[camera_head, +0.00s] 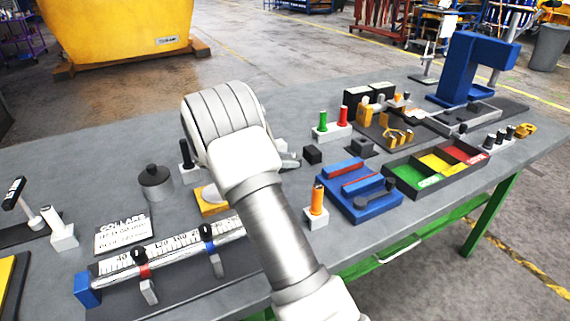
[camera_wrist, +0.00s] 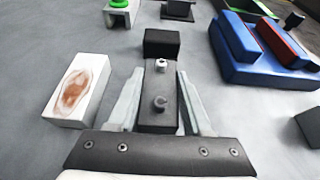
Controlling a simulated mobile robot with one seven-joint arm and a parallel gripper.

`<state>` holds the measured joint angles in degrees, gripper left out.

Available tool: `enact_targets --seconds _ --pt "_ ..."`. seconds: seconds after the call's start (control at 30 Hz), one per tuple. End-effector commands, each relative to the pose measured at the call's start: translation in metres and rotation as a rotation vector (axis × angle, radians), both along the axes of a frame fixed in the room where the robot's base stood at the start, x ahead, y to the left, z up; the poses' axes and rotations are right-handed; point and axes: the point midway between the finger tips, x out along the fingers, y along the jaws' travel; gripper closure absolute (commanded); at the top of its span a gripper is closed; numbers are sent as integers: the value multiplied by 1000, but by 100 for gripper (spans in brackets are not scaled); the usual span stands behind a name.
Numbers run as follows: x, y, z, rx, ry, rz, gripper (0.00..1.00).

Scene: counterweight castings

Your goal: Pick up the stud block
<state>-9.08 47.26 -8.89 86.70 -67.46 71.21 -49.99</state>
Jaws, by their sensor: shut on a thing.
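The stud block (camera_wrist: 158,95) is a dark block with a pale stud and a dark stud on its top. In the wrist view it lies between the two grey fingers of my gripper (camera_wrist: 160,100), which is shut on it. I cannot tell whether it is clear of the table. In the head view my arm hides the stud block, and only a bit of my gripper (camera_head: 289,160) shows beyond the wrist. A black cube (camera_wrist: 161,42) stands just past the fingertips; it also shows in the head view (camera_head: 312,154).
A white block with a brown oval (camera_wrist: 75,92) lies left of the fingers. A blue fixture with red parts (camera_head: 360,190) stands to the right. A three-colour tray (camera_head: 408,186) is farther right. A ruled collar bar (camera_head: 180,250) lies at the front left.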

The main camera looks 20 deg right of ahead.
Motion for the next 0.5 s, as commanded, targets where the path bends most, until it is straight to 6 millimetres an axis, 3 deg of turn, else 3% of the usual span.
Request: enact_targets --seconds 0.5 --pt "1 0 9 -2 -3 1 100"
